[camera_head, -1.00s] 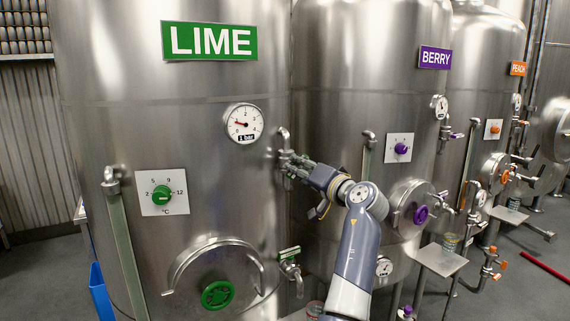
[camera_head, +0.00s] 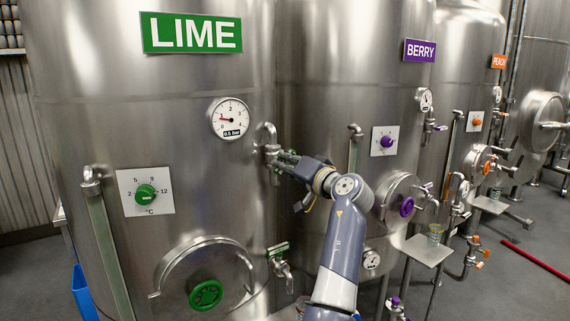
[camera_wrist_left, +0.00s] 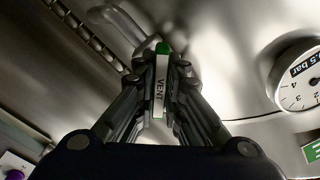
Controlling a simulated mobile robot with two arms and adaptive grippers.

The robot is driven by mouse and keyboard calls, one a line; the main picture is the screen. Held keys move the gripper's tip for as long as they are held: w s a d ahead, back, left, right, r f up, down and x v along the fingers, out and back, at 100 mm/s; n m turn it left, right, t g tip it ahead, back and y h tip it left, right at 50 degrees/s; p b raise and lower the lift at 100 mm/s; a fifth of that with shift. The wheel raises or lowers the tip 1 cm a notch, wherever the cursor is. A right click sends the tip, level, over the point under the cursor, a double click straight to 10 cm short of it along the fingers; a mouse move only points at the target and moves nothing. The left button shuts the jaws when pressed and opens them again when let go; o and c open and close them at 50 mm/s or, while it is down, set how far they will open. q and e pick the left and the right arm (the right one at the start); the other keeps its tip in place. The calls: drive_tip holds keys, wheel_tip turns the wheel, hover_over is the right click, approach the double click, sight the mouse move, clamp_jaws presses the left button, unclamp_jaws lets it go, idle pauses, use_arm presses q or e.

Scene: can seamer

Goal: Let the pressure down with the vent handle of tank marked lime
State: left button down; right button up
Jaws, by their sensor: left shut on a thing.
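The tank marked LIME (camera_head: 190,80) is a large steel tank with a green sign. Its vent pipe (camera_head: 268,132) curves out at the tank's right side. The vent handle (camera_wrist_left: 161,82), white with the word VENT and a green end, is between my left fingers in the left wrist view. My left gripper (camera_head: 279,158) is shut on this handle; in the head view the fingers partly hide it. The lime pressure gauge (camera_head: 230,118) is just left of the vent, its needle near 1; it also shows in the wrist view (camera_wrist_left: 304,80). My right gripper is not in view.
The BERRY tank (camera_head: 345,90) stands close behind my left arm, with the PEACH tank (camera_head: 465,70) beyond. Below the vent are a green-handled tap (camera_head: 279,258) and the lime hatch (camera_head: 205,295). A temperature dial (camera_head: 146,193) is at left.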

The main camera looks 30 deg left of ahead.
use_arm(q)
drive_tip(key=shift+f+b, duration=0.2)
drive_tip(key=shift+b, duration=0.4)
drive_tip(key=n+b, duration=0.5)
drive_tip(key=b, duration=0.2)
drive_tip(key=shift+n+b, duration=0.3)
drive_tip(key=shift+b, duration=0.1)
drive_tip(key=shift+n+b, duration=0.8)
drive_tip(key=shift+n, duration=0.2)
drive_tip(key=shift+r+n+b, duration=0.15)
drive_tip(key=shift+n+b, duration=0.3)
drive_tip(key=shift+n, duration=0.25)
drive_tip(key=c, duration=1.8)
unclamp_jaws()
drive_tip(key=shift+o, duration=0.6)
drive_tip(key=shift+w+a, duration=0.15)
drive_tip(key=shift+a, duration=0.05)
